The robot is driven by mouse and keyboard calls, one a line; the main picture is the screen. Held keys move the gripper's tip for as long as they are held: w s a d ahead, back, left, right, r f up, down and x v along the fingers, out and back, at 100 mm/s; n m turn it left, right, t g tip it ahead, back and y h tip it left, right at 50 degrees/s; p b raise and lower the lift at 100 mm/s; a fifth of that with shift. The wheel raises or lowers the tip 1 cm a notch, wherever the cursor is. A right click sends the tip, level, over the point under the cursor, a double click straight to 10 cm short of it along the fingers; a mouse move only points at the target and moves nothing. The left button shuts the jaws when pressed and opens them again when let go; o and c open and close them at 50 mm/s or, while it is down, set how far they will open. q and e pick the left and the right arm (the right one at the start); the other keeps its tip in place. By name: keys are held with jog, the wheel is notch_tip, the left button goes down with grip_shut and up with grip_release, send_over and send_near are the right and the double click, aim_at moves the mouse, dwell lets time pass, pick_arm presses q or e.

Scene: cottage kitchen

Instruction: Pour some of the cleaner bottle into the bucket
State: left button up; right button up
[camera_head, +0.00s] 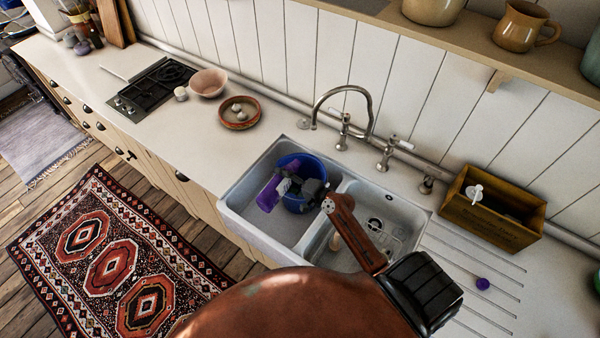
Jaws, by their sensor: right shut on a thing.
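The blue bucket (313,166) stands in the left basin of the sink. The purple cleaner bottle (268,196) is tipped well over, with its lower-left end at the bucket's left rim and the rest over the bucket. My right gripper (297,186) is shut on the bottle, above the bucket, and hides part of both. I cannot tell where the bottle's mouth is or whether liquid flows. A small round purple piece, like a cap (483,284), lies on the drainboard. My left gripper is out of view.
The tap (345,92) arches behind the basins. The right basin (391,247) holds a rack and a pale object partly behind my arm. A wooden crate (490,222) stands at right. Bowls (208,83) and a hob (158,86) are on the left counter.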

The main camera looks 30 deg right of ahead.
jog(key=shift+r, duration=0.15)
jog(key=shift+w+d+f+m+y+b, duration=0.1)
jog(key=shift+d+f+m+y+b, duration=0.1)
jog(key=shift+f+m, duration=0.25)
jog(key=shift+w+d+f+m+y+b, duration=0.1)
jog(key=shift+f+m+y, duration=0.15)
jog(key=shift+m, duration=0.3)
dwell(1.7)
jog(key=shift+s+a, duration=0.1)
jog(key=shift+a, duration=0.1)
jog(key=shift+a+r+n+h+p, duration=0.15)
jog(key=shift+r+n+h+p, duration=0.35)
jog(key=shift+r+n, duration=0.45)
jog(key=shift+s+f+n+b, duration=0.1)
jog(key=shift+f+n+b, duration=0.4)
jog(key=shift+b, duration=0.2)
